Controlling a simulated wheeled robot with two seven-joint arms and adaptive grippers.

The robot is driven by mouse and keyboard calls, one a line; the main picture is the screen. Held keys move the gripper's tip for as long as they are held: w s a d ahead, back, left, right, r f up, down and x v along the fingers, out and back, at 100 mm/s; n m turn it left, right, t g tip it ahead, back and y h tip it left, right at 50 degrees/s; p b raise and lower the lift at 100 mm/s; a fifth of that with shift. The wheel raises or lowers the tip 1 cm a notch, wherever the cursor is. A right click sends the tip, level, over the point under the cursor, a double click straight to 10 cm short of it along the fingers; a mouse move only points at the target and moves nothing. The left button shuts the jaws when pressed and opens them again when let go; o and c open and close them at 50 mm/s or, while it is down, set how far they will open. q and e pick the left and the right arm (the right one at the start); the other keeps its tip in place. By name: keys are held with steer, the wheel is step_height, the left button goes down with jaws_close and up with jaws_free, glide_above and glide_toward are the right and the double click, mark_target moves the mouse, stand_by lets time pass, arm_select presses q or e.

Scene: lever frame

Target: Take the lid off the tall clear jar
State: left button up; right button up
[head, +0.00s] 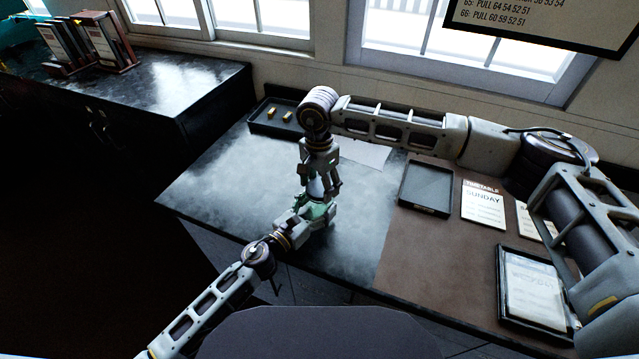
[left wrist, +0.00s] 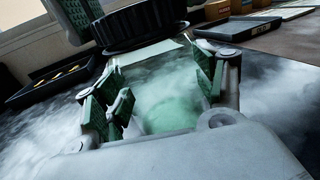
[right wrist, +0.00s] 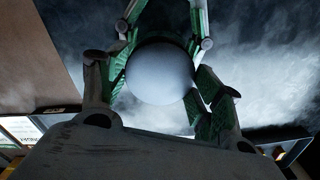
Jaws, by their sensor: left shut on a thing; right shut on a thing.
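The tall clear jar (head: 319,211) has a greenish tint and stands upright near the desk's front edge. My left gripper (head: 312,216) is shut on its body from the front left. In the left wrist view the jar (left wrist: 165,112) lies between the green finger pads. My right gripper (head: 319,186) points down from above and is shut on the lid (head: 316,188). The lid (right wrist: 160,72) shows as a round grey shape between the right fingers. From the left wrist its ribbed rim (left wrist: 150,27) looks dark. I cannot tell whether lid and jar still touch.
A dark tray with brass pieces (head: 272,118) stands at the back left of the desk. An empty black tray (head: 425,188), timetable cards (head: 483,207) and a framed sheet (head: 535,290) lie to the right. The desk left of the jar (head: 225,180) is clear.

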mark_target(320, 187)
steer(key=shift+r, duration=1.15)
stand_by(0.8)
steer(key=shift+r, duration=1.95)
arm_select(q)
steer(key=o, duration=2.1)
steer(key=shift+c, duration=0.2)
steer(key=shift+v, duration=5.95)
